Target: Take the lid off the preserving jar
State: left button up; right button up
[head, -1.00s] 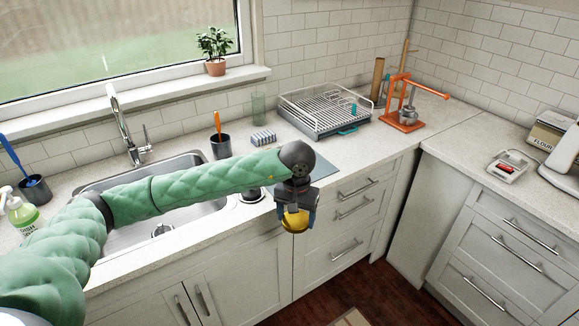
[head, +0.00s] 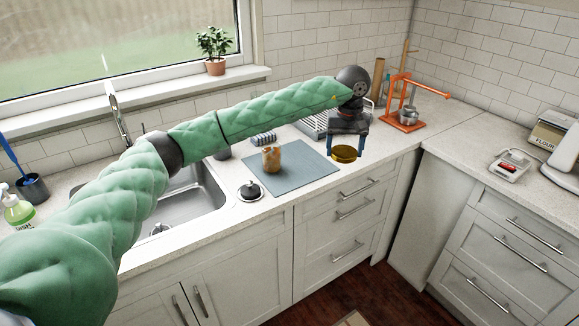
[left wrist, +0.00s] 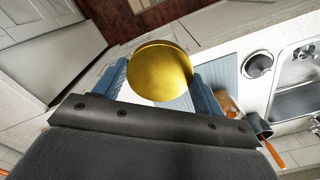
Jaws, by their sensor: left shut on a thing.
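The preserving jar (head: 271,158) stands upright and open-topped on the grey-blue mat (head: 300,178), with orange-brown contents. Its gold lid (head: 344,154) is apart from it, to the right. My left gripper (head: 346,150) is shut on the lid and holds it near the mat's right edge and the counter's front. In the left wrist view the round lid (left wrist: 160,71) sits between the blue fingers. The jar (left wrist: 226,104) shows there partly hidden behind a finger. My right gripper is not in view.
A dark round-knobbed item (head: 250,189) sits between the sink (head: 200,205) and the mat. My arm partly hides the dish rack (head: 313,122). An orange press (head: 403,118) stands at the back right.

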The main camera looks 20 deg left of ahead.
pick_arm(q)
jog(key=w+n, duration=0.7)
jog(key=n, duration=0.2)
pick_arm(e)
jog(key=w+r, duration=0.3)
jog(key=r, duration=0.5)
pick_arm(q)
jog(key=m+p, duration=0.5)
jog(key=m, duration=2.7)
send_over(302, 159)
notch_tip(302, 159, down, 12)
jog(key=shift+w+r, duration=0.1)
jog(key=shift+w, duration=0.05)
jog(key=shift+f+p, duration=1.1)
jog(key=shift+f, duration=0.95)
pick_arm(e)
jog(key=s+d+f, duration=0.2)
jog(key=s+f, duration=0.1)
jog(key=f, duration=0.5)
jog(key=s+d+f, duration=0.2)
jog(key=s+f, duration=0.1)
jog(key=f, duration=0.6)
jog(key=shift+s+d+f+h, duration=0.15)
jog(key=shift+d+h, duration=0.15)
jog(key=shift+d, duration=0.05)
